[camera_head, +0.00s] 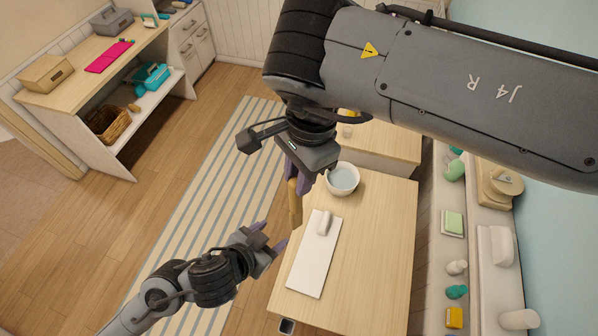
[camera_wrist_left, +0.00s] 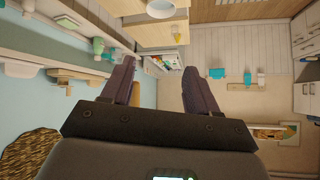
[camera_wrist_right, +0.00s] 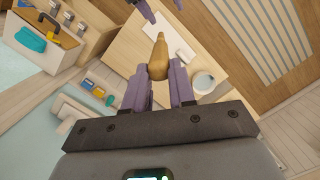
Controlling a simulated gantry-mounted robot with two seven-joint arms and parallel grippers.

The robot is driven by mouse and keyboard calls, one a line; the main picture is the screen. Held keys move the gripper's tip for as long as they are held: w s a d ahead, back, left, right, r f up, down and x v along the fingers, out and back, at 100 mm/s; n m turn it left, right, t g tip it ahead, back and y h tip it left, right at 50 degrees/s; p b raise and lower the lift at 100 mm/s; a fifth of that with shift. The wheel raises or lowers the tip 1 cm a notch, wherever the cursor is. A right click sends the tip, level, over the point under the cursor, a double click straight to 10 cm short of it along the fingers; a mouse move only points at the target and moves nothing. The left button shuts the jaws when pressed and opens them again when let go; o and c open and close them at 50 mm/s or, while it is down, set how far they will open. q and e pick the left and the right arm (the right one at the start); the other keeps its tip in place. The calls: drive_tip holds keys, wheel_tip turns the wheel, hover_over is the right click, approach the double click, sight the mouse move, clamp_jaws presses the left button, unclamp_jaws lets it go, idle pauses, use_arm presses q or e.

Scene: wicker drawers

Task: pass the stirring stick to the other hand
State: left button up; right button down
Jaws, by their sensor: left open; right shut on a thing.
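The stirring stick (camera_head: 294,203) is a tan wooden piece hanging down from my right gripper (camera_head: 299,178) in the head view. In the right wrist view the stick (camera_wrist_right: 158,58) is between the purple fingers of my right gripper (camera_wrist_right: 159,90), which is shut on it. My left gripper (camera_head: 272,237) is open and empty, lower and to the left of the stick's free end, with a gap between them. In the left wrist view the fingers of my left gripper (camera_wrist_left: 160,85) are spread with nothing between them.
A wooden table (camera_head: 385,240) lies below, bearing a white bowl (camera_head: 342,179) of bluish contents and a white board (camera_head: 313,262) with a pale object on it. A shelf with several items (camera_head: 455,267) runs along the right. Striped rug and open floor lie left.

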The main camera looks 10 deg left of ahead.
use_arm(q)
drive_tip(key=s+a+f+n+g+y, duration=0.2)
drive_tip(key=s+a+f+g, duration=0.3)
drive_tip(key=s+a+f, duration=0.3)
drive_tip(key=s+f+n, duration=0.1)
drive_tip(key=s, duration=0.3)
drive_tip(key=shift+a+g+y, duration=0.3)
drive_tip(key=shift+a+y, duration=0.05)
drive_tip(key=shift+y, duration=0.05)
